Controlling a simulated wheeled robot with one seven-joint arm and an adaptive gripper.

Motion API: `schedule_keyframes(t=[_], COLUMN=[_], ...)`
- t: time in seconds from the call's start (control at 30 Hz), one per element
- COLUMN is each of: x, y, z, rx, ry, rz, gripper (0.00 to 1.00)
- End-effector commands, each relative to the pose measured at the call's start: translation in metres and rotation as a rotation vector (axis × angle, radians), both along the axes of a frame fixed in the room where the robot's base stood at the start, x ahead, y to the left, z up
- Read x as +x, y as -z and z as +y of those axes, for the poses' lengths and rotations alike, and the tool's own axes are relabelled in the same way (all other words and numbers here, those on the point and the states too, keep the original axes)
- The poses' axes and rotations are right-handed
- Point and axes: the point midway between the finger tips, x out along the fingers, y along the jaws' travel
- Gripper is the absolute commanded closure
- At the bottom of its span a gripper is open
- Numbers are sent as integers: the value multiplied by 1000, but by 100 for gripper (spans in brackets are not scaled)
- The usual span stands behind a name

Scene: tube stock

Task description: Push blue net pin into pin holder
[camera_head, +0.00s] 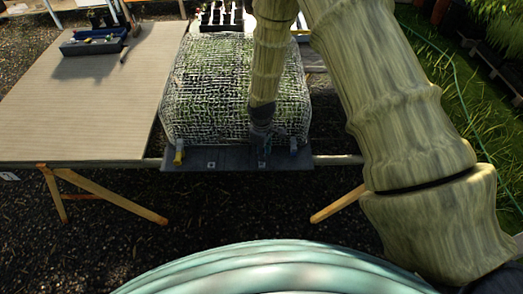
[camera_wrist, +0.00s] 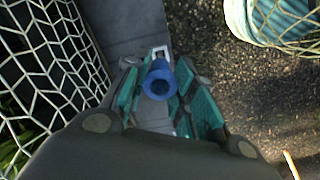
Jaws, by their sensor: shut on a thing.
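The blue net pin (camera_wrist: 159,79) shows its round hollow top in the wrist view, between the teal-padded fingers of my gripper (camera_wrist: 160,98). My gripper is shut on it. A pale bracket-like piece (camera_wrist: 161,52) shows just beyond the pin; I cannot tell whether it is the pin holder or whether the pin is in it. In the head view my gripper (camera_head: 263,146) is at the grey front board (camera_head: 230,158), right of its middle, and the pin there is hidden or too small to make out. The white net (camera_head: 215,90) drapes over green plants behind the board.
A yellow pin-like piece (camera_head: 179,151) stands at the board's left end, and a small bluish piece (camera_head: 293,145) right of my gripper. A wooden tabletop (camera_head: 85,110) with a blue tray (camera_head: 93,41) lies at left. Gravel is below.

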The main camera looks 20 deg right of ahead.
Motion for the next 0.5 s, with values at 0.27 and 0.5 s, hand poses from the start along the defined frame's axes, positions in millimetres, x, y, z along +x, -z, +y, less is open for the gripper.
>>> schedule_keyframes(t=[0.27, 0.5], x=[0, 0], y=[6, 11], z=[0, 0], rx=[0, 0], ry=[0, 0], rz=[0, 0], gripper=[91, 91])
